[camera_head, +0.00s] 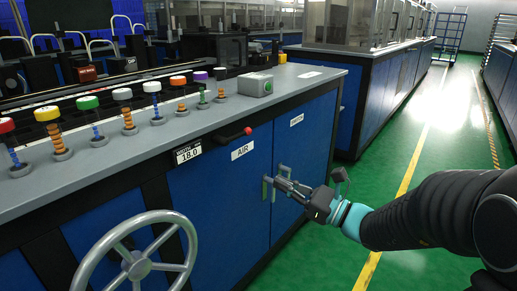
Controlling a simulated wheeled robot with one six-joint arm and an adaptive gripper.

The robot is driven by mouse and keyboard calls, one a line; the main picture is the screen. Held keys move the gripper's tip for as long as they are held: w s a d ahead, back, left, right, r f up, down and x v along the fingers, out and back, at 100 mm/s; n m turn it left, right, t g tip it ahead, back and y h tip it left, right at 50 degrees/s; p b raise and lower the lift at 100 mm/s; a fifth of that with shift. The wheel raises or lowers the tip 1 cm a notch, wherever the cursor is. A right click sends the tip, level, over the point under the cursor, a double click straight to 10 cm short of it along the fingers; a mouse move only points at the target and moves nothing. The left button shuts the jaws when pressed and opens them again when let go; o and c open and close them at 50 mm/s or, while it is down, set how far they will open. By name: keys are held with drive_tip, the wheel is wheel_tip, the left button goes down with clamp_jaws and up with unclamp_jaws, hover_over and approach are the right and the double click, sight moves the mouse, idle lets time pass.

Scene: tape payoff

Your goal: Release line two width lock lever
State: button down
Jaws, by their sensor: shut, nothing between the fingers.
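A dark lever with a red knob (247,131) sticks out from the upper front face of the blue machine cabinet (212,198). It lies close to the right of a small display (188,153) reading 18.0. A large grey handwheel (136,264) stands on the same front, lower left. No line number can be read near them. My gripper (279,182) is shut and empty. It is below and to the right of the red knob, in front of the door handles, apart from the lever. Whether it touches a handle cannot be told.
The cabinet doors have grey handles (265,189) and a label reading AIR (243,150). The green floor aisle (440,130) on the right is clear.

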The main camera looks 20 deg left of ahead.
drive_tip(key=w, duration=0.1)
drive_tip(key=w+m+t, duration=0.2)
drive_tip(key=shift+d+f, duration=0.25)
drive_tip(key=shift+d, duration=0.1)
approach(238, 136)
drive_tip(key=w+a+f, duration=0.4)
drive_tip(key=shift+w+a+r+p, duration=0.1)
drive_tip(key=shift+a+r+p, duration=0.2)
drive_tip(key=shift+r, duration=0.35)
drive_tip(key=shift+w+a+r+p, duration=0.15)
drive_tip(key=shift+a+r+p, duration=0.1)
drive_tip(key=shift+r, duration=0.35)
drive_tip(key=shift+w+a+r+p, duration=0.1)
drive_tip(key=shift+a+r+p, duration=0.15)
drive_tip(key=shift+r, duration=0.4)
